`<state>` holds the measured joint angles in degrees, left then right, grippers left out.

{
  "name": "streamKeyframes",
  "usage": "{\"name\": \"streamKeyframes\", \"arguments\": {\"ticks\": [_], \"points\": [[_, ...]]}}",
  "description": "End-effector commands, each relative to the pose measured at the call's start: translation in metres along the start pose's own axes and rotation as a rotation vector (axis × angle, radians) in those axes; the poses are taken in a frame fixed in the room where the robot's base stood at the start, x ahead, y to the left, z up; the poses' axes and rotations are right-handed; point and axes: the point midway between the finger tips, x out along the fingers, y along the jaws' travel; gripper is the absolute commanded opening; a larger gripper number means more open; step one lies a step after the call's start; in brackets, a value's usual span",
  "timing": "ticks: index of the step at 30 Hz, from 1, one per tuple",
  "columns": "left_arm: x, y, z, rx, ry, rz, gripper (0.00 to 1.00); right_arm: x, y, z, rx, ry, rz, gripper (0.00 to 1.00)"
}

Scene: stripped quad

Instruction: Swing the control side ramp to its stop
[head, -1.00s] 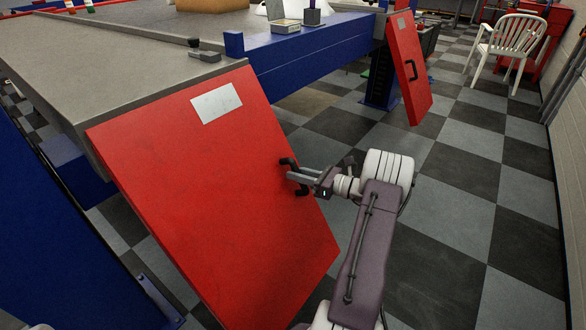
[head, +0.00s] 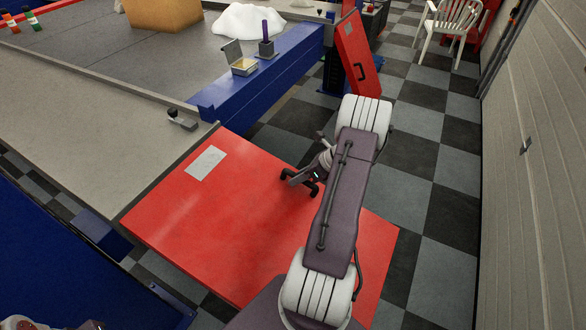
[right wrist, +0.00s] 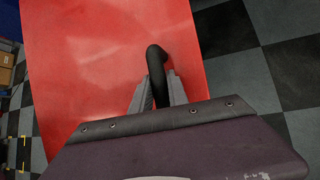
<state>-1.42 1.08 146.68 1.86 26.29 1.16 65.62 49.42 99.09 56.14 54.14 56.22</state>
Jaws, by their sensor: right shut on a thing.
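The red ramp (head: 240,220) is hinged along the near end of the grey lift deck (head: 100,105). It has a pale label (head: 206,163) near the hinge and stands out from the deck, looking close to level with it. My right gripper (head: 302,181) is shut on the ramp's black handle (head: 313,188); my forearm covers part of the ramp. In the right wrist view the handle (right wrist: 157,65) rises between the two grey fingers (right wrist: 160,92), over the red panel (right wrist: 95,60).
A second red ramp (head: 352,45) with a black handle hangs steeply past the blue beam (head: 260,70). A small grey control piece (head: 182,121) sits at the deck's edge. A white chair (head: 450,28) stands far back. Checkered floor (head: 440,220) lies open before the right wall (head: 535,150).

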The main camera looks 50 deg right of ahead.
Motion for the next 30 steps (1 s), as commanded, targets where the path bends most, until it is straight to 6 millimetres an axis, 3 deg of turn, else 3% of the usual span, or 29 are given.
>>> {"name": "streamKeyframes", "arguments": {"ticks": [1, 3, 12, 19, 30], "points": [[-0.035, 0.001, -0.004, 0.000, 0.000, 0.000, 0.36, -0.022, 0.006, 0.020, 0.002, 0.027, 0.000, 0.00], [-0.054, 0.001, -0.006, 0.000, 0.000, 0.000, 0.36, -0.032, 0.009, 0.028, 0.011, 0.068, -0.003, 0.00], [-0.115, 0.002, -0.012, 0.000, 0.000, 0.000, 0.36, -0.059, 0.017, 0.053, 0.033, 0.196, -0.014, 0.00], [-0.134, 0.003, -0.014, 0.000, 0.000, 0.000, 0.36, -0.065, 0.018, 0.061, 0.041, 0.238, -0.022, 0.00], [-0.136, 0.003, -0.014, 0.000, 0.000, 0.000, 0.36, -0.067, 0.016, 0.064, 0.041, 0.246, -0.029, 0.00]]}}
